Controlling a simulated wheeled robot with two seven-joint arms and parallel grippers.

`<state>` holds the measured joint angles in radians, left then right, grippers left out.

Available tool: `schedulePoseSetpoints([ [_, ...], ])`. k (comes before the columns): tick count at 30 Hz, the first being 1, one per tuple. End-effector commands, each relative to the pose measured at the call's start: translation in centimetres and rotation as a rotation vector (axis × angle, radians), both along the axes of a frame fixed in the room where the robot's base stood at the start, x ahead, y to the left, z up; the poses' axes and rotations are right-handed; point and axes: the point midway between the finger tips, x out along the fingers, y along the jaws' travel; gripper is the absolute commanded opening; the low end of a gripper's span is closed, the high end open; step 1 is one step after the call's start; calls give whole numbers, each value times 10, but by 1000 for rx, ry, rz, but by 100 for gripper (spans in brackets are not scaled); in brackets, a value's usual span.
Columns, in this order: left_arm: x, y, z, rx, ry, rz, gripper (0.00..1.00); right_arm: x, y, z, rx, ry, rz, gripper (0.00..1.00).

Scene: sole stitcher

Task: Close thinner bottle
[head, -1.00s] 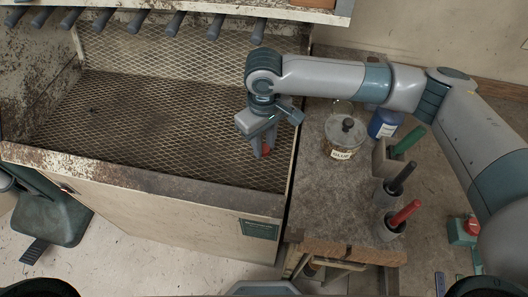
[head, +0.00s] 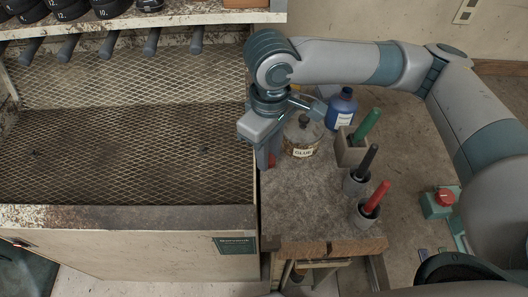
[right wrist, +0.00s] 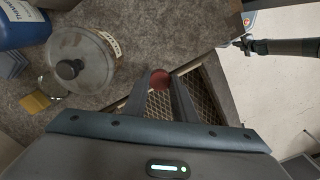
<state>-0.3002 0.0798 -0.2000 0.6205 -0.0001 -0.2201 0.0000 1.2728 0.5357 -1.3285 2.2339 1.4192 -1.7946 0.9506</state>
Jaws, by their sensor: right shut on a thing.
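The thinner bottle (head: 341,110) is blue with a white label and stands upright at the back of the stone-topped bench, behind and right of the glue pot. It also shows at the upper left of the right wrist view (right wrist: 22,22), cut off by the frame. My right gripper (head: 268,160) points down near the bench's left edge, left of the glue pot and apart from the bottle. It is shut on a small red cap (right wrist: 160,79), seen between the fingertips in the right wrist view. My left gripper is not in view.
The glue pot (head: 302,138) with a black-knobbed lid stands between gripper and bottle. Green, black and red-handled tools (head: 371,198) stand in holders at the right. A mesh-lined booth (head: 120,150) lies left. The front bench top (head: 305,205) is clear.

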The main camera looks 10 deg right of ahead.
Motion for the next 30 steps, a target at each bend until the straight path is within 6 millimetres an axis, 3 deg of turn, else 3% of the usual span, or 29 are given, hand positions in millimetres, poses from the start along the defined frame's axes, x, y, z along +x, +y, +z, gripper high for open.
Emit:
schedulePoseSetpoints([
  [16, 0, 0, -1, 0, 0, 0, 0, 1, 3, -2, 0, 0, -56, 4],
  [30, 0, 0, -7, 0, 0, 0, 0, 10, 26, -15, 1, 1, -582, 4],
])
